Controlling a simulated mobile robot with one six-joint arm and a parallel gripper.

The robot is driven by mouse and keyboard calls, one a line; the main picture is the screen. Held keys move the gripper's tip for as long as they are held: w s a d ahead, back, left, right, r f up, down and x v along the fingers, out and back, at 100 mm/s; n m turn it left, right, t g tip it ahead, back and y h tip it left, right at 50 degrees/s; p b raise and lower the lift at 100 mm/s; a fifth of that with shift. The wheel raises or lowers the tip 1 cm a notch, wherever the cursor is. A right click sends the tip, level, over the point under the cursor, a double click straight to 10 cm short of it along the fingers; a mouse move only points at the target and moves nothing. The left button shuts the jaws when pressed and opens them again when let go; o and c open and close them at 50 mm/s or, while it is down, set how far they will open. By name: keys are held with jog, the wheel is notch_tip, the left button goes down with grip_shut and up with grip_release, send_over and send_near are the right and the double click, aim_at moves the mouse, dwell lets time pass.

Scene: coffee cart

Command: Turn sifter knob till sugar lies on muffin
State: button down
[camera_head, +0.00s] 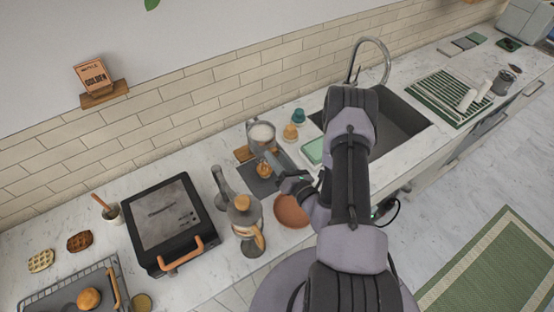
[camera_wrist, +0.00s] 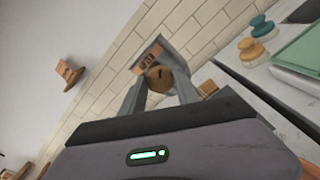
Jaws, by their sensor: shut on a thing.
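The sifter (camera_head: 261,133) is a grey metal cup with white sugar in it, above a dark board (camera_head: 258,186). A small golden-brown muffin (camera_head: 264,169) shows below it, partly behind my gripper. I cannot tell whether sugar lies on it. My gripper (camera_head: 272,162) reaches in from the right beside the sifter. In the wrist view, my gripper (camera_wrist: 160,92) has its two fingers on either side of a round brown knob (camera_wrist: 160,77), shut on it. The grey sifter body shows beyond the knob.
A black press (camera_head: 167,222) is at left. Orange and teal brushes, a green sponge (camera_head: 314,151) and the sink (camera_head: 398,127) lie right.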

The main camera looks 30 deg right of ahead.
jog(key=m+b, duration=0.1)
jog(key=m, duration=1.1)
jog(key=shift+d+m, duration=0.1)
jog(key=shift+m, duration=0.3)
jog(key=m, duration=0.6)
jog(key=shift+p, duration=0.3)
jog(key=m, duration=0.5)
jog(key=shift+m, duration=0.3)
jog(key=c, duration=0.9)
grip_release()
jog(key=shift+w+f, duration=0.1)
